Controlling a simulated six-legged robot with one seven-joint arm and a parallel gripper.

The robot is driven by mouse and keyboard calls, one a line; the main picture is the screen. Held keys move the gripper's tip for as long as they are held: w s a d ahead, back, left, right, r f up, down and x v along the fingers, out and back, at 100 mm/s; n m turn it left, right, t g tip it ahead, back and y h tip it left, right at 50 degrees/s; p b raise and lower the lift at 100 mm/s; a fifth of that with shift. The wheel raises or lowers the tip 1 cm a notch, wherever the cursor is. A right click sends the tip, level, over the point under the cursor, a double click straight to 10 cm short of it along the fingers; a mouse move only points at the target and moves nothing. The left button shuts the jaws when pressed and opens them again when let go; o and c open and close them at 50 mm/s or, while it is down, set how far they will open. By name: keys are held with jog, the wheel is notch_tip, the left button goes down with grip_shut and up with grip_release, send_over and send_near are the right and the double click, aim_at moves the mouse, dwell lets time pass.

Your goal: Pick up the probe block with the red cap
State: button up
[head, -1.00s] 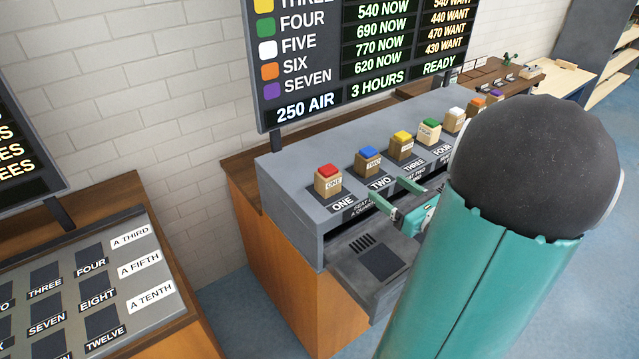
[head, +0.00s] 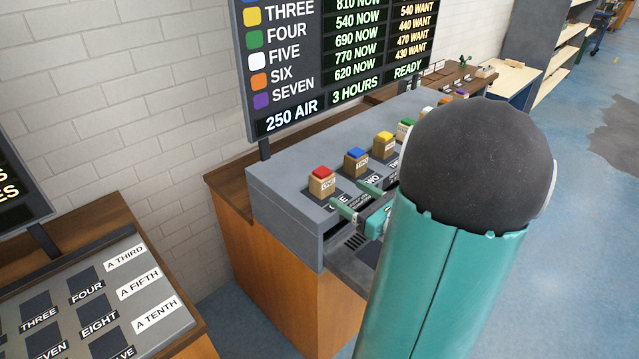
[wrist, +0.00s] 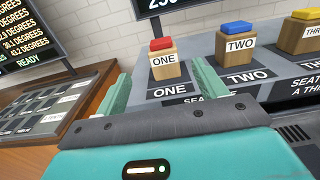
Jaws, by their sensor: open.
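The probe block with the red cap (head: 321,183) stands upright on the grey console (head: 285,205), at the left end of a row of capped blocks. It is a wooden block with a white ONE label, which shows in the wrist view (wrist: 163,62). My gripper (head: 352,200) is open, with its two green fingers pointing at the console. In the wrist view the red-capped block stands ahead of the gripper (wrist: 160,85), between the two fingers in the picture and beyond their tips. Nothing is between the jaws.
The blue-capped block (wrist: 237,45) stands just right of the red one, with the yellow-capped block (wrist: 300,35) beyond. A display board (head: 320,65) rises behind the console. Another panel (head: 95,300) with dark squares lies at the left.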

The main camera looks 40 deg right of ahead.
aim_at(329, 180)
jog(key=w, duration=1)
jog(key=shift+w, duration=0.3)
jog(key=c, duration=1.1)
